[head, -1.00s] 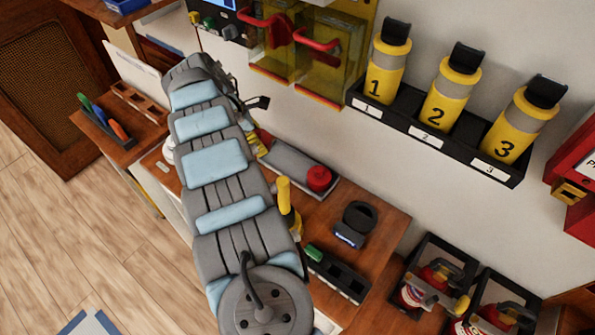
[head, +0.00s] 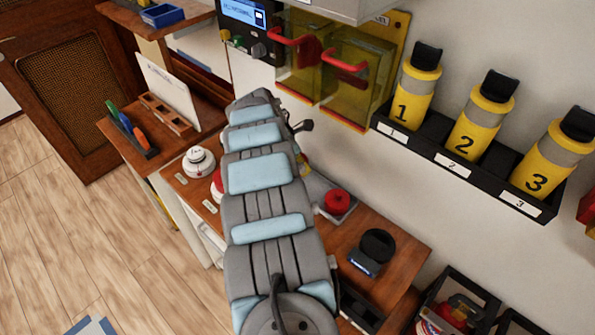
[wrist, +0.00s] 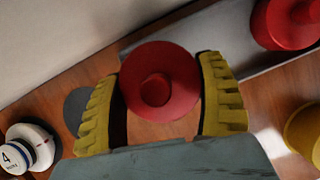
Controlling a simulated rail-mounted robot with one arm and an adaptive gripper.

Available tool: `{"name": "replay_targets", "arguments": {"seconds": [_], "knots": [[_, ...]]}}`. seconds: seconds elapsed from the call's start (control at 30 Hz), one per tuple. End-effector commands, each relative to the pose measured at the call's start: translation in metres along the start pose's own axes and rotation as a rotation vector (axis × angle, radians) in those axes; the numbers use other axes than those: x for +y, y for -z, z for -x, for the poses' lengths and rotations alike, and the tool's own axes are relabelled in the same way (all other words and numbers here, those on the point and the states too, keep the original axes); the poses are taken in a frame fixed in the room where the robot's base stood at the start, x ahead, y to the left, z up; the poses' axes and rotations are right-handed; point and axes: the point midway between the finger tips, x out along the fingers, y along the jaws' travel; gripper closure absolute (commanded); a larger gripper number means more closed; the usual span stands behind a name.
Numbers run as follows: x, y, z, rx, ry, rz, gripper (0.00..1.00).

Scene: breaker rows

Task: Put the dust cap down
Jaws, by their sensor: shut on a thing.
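A round red dust cap (wrist: 160,82) with a small raised centre is between the yellow ribbed fingers of my gripper (wrist: 162,100), which is shut on it. The cap is over the brown wooden bench top (wrist: 160,133); I cannot tell whether it touches the wood.
A second red cap (wrist: 287,22) sits on a grey tray (wrist: 200,42); it also shows in the head view (head: 337,201). A white round device marked 4 (wrist: 20,158) stands left. A yellow object (wrist: 305,132) stands right. A black ring-shaped item (head: 377,245) stands on the bench.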

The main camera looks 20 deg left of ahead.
Motion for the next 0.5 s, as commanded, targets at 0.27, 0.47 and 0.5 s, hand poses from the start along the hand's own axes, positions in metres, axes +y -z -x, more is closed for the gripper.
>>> {"name": "replay_targets", "arguments": {"seconds": [0.27, 0.47, 0.5], "knots": [[0.000, 0.007, -0.015, 0.001, 0.000, -0.001, 0.56], [0.000, 0.014, -0.033, 0.002, 0.001, -0.001, 0.56], [0.000, 0.016, -0.035, 0.002, 0.001, -0.001, 0.56]]}}
